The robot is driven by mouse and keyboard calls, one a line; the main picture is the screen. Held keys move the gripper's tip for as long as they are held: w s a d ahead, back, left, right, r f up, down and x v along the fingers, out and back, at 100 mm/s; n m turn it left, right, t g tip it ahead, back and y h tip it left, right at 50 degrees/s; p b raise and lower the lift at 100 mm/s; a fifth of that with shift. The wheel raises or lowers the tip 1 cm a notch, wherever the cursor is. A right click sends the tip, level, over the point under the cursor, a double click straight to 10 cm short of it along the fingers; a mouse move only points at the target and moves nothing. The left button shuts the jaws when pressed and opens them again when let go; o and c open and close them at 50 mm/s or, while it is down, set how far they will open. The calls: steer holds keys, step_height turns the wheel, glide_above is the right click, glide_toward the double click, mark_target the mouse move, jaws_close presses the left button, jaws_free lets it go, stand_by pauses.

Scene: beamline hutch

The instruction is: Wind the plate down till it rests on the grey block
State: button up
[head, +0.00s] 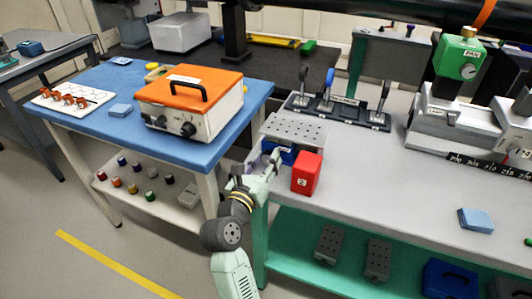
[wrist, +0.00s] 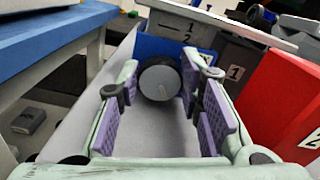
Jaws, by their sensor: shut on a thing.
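The perforated grey plate (head: 292,128) sits on top of a blue jack (head: 287,156) at the near left corner of the grey bench. In the wrist view the plate (wrist: 225,22) spans the top, above the jack's blue body (wrist: 150,46). A dark grey block (wrist: 235,72) marked 1 stands under the plate, right of the jack; whether they touch I cannot tell. A round dark knob (wrist: 160,82) on the jack's front faces me. My gripper (head: 274,160) is shut on this knob, with purple pads on either side (wrist: 160,90).
A red block (head: 306,174) marked 2 stands close to the right of my gripper. A lever rack (head: 335,110) stands behind the plate. The blue table (head: 222,140) with an orange-topped box (head: 190,98) is to the left, across a narrow gap.

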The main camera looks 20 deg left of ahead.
steer(key=shift+n+p, duration=0.75)
steer(key=shift+n, duration=0.45)
steer(key=shift+a+f+n, duration=0.1)
steer(key=shift+a+n, duration=0.05)
steer(key=shift+n, duration=1.35)
steer(key=o, duration=1.2)
steer(key=shift+c, duration=0.2)
